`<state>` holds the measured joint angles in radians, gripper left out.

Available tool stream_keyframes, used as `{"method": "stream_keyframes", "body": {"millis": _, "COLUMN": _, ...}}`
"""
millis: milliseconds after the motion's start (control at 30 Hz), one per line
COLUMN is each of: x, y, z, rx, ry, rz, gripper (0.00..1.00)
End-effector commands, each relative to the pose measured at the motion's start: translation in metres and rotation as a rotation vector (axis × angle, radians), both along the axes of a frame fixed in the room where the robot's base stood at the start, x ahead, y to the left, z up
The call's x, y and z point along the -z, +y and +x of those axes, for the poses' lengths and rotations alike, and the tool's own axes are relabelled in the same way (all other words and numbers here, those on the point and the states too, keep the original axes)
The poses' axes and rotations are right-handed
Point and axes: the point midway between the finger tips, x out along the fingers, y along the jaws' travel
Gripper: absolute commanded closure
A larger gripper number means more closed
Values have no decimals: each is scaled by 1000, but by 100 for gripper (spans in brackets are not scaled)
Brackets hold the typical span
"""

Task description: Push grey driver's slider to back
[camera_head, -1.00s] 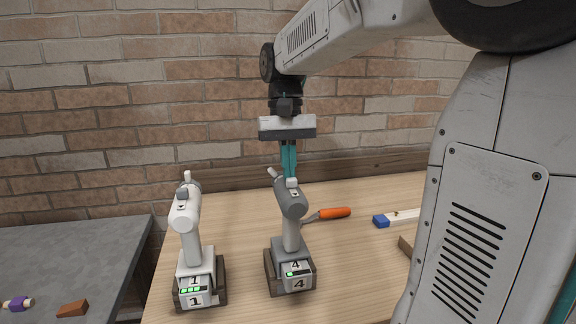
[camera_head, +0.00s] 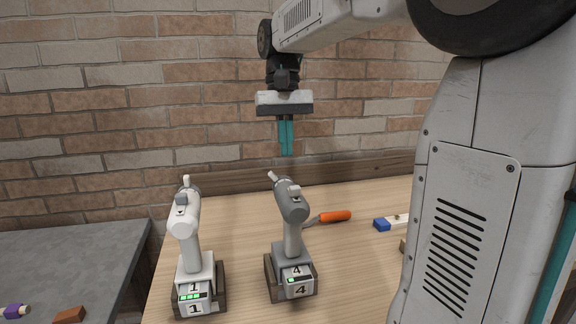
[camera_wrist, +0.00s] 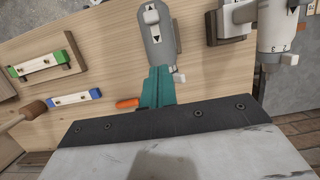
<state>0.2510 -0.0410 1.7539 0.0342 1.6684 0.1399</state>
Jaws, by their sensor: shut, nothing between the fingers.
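The grey driver (camera_head: 291,230) stands upright in a dark base marked 4 on the wooden table. Its slider (camera_head: 294,190) is a small pale block on top of the grey body; in the wrist view the slider (camera_wrist: 151,17) shows a dark arrow mark. My gripper (camera_head: 286,153) has its teal fingers together, pointing down, empty. In the head view it hangs above the driver's top with a visible gap. In the wrist view the fingers (camera_wrist: 158,78) overlap the lower end of the grey driver's body.
A white driver (camera_head: 188,235) stands in a base marked 1 to the left. An orange-handled tool (camera_head: 335,216) and a blue-and-white block (camera_head: 388,223) lie to the right. A brick wall (camera_head: 130,110) rises behind the table. Bare wood shows between the two drivers.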

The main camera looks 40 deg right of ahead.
Motion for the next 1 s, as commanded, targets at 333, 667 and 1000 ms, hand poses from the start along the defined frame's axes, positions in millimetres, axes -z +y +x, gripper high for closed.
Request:
{"method": "stream_keyframes", "body": {"millis": 333, "x": -45, "y": -4, "z": 11, "rx": 0, "ry": 3, "rz": 1, "gripper": 100}}
{"method": "stream_keyframes", "body": {"millis": 667, "x": -48, "y": -5, "z": 11, "rx": 0, "ry": 3, "rz": 1, "gripper": 100}}
{"method": "stream_keyframes", "body": {"millis": 1000, "x": -47, "y": -2, "z": 8, "rx": -4, "ry": -1, "rz": 0, "gripper": 100}}
